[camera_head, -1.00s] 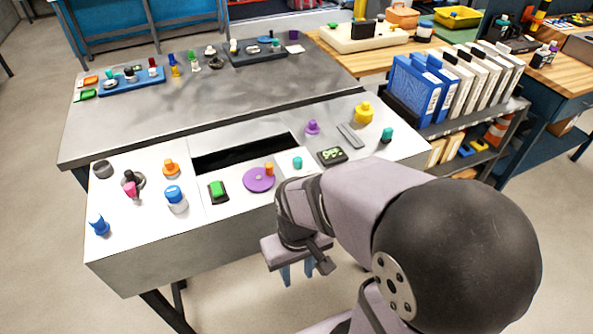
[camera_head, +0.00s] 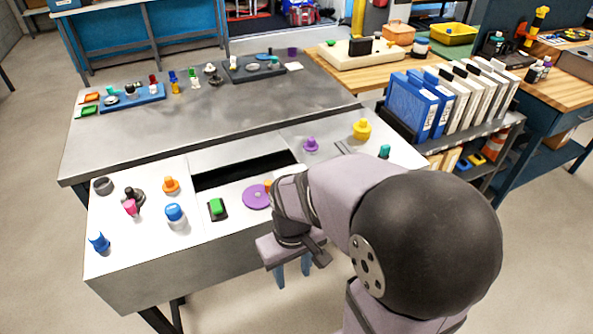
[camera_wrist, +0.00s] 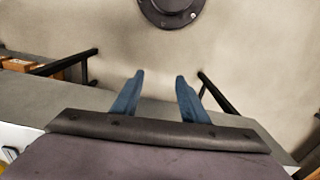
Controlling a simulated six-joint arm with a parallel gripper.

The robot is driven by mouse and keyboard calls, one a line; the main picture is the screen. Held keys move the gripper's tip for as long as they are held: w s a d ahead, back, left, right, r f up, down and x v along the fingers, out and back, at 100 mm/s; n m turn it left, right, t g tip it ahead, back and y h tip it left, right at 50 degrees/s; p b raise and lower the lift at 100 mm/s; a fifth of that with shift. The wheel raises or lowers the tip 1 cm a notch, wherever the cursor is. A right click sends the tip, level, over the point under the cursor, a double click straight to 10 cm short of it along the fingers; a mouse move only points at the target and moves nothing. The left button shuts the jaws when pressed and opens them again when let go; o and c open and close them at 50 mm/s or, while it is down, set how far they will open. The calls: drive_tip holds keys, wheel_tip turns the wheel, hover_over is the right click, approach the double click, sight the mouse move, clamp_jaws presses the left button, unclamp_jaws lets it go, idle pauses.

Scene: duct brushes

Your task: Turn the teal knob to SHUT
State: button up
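A second small teal piece, seen earlier in the middle of the panel, is now hidden by my arm. My gripper (camera_head: 292,273) hangs in front of the panel's front edge, pointing down, apart from both teal pieces. In the wrist view my gripper (camera_wrist: 159,80) has its two blue fingers spread with nothing between them. No knob shows there.
Around the panel stand a purple disc (camera_head: 256,198), a green button (camera_head: 216,207), a purple knob (camera_head: 311,145), a yellow knob (camera_head: 361,129) and a blue-capped knob (camera_head: 175,215). A dark slot (camera_head: 235,171) lies behind. Blue binders (camera_head: 412,103) stand at the right.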

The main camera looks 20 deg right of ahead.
drive_tip(key=w+d+r+n+p, duration=0.2)
drive_tip(key=w+d+r+p, duration=0.1)
drive_tip(key=w, duration=0.5)
drive_tip(key=w+d+r+n+p, duration=0.3)
drive_tip(key=w+d+r+p, duration=0.1)
drive_tip(key=w, duration=0.4)
drive_tip(key=w+d+r+n+p, duration=0.2)
drive_tip(key=w+d+r+p, duration=0.1)
drive_tip(key=w, duration=0.5)
drive_tip(key=shift+w+d+r+n+p, duration=0.2)
drive_tip(key=shift+d+r+n+p, duration=0.15)
drive_tip(key=shift+d+p, duration=0.45)
drive_tip(key=shift+w+d+f+n, duration=0.1)
drive_tip(key=shift+w+d+n, duration=0.15)
drive_tip(key=shift+w, duration=0.15)
drive_tip(key=shift+a+f+p, duration=0.1)
drive_tip(key=shift+f+p, duration=1.45)
drive_tip(key=shift+f, duration=2.1)
clamp_jaws()
